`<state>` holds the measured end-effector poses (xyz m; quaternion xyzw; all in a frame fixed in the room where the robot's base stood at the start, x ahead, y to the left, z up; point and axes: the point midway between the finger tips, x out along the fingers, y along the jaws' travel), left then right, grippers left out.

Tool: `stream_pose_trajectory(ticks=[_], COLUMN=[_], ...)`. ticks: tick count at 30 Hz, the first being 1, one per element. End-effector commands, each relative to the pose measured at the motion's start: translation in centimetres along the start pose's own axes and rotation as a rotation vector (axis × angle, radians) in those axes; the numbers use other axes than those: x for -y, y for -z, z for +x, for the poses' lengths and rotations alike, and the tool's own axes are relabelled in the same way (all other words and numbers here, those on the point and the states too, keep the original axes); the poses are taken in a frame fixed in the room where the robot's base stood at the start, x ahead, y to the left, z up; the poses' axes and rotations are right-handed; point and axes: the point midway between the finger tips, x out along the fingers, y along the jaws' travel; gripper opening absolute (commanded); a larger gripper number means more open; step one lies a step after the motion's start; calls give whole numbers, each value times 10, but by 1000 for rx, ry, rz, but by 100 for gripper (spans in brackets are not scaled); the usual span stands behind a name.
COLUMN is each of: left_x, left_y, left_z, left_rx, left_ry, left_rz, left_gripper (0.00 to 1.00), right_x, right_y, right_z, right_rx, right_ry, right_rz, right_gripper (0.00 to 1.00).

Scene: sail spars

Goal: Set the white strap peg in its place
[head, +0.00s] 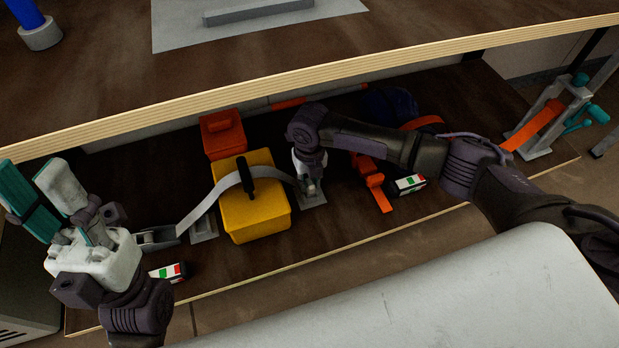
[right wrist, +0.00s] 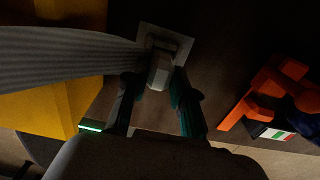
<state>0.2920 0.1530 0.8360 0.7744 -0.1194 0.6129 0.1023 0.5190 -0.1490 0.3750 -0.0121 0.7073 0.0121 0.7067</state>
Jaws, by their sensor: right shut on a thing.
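The white strap peg (right wrist: 159,72) is a pale block at the right end of a grey-white strap (head: 196,207). My right gripper (right wrist: 156,98) is shut on it, one teal-tipped finger on each side. In the right wrist view the peg's far end is at a square grey plate (right wrist: 182,42) on the shelf; I cannot tell whether it is in the plate's socket. In the head view my right gripper (head: 311,184) hides most of the peg, over the plate (head: 317,198). My left gripper (head: 50,195) is raised at the left, open and empty.
The strap arches over a yellow box (head: 262,215) from a ratchet (head: 156,237) at left. A red box (head: 223,135) stands behind. Orange clamps (head: 373,182) and a small labelled box (head: 408,184) lie at right. The upper table edge (head: 330,77) overhangs the shelf.

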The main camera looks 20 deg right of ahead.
Motion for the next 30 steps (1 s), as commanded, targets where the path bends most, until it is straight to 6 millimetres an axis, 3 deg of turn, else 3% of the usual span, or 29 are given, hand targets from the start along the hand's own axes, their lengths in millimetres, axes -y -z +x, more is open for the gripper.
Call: stream_pose_trajectory(ticks=[17, 18, 22, 30], left_x=[0, 0, 0, 0], left_y=[5, 5, 5, 4], left_z=[0, 0, 0, -1], left_rx=[-31, -30, -29, -25], left_ry=[-2, -2, -2, 0], left_rz=[-1, -1, -1, 1], left_gripper=[40, 40, 40, 40], right_x=[0, 0, 0, 0], right_y=[0, 0, 0, 0], right_z=[6, 6, 6, 6], right_rx=[0, 0, 0, 0], right_ry=[0, 0, 0, 0], right_rz=[-1, -1, -1, 0], right_gripper=[0, 33, 54, 55])
